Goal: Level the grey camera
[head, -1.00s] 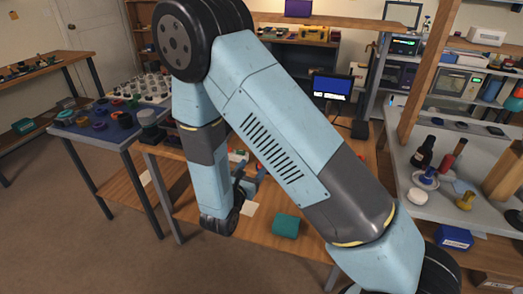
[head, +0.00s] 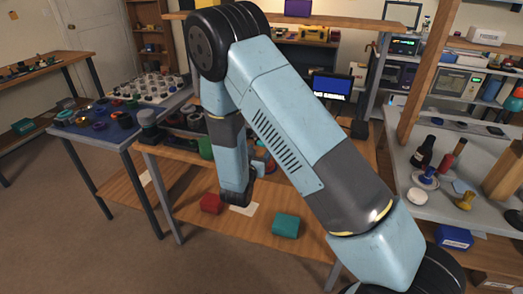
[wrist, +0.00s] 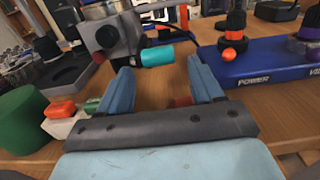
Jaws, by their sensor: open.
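A grey and black body (wrist: 120,34), which looks like the grey camera, is at the top left of the wrist view, just beyond my fingers. A teal cylinder (wrist: 158,55) sticks out from its right side. In the head view my arm hides the camera and most of my gripper.
A blue box (wrist: 265,62) marked POWER, with dark knobs, stands to the right. A green cylinder (wrist: 22,118) and a white block (wrist: 62,124) with an orange top are at left. A red block (head: 210,203) and a teal block (head: 286,225) lie near the bench's front edge.

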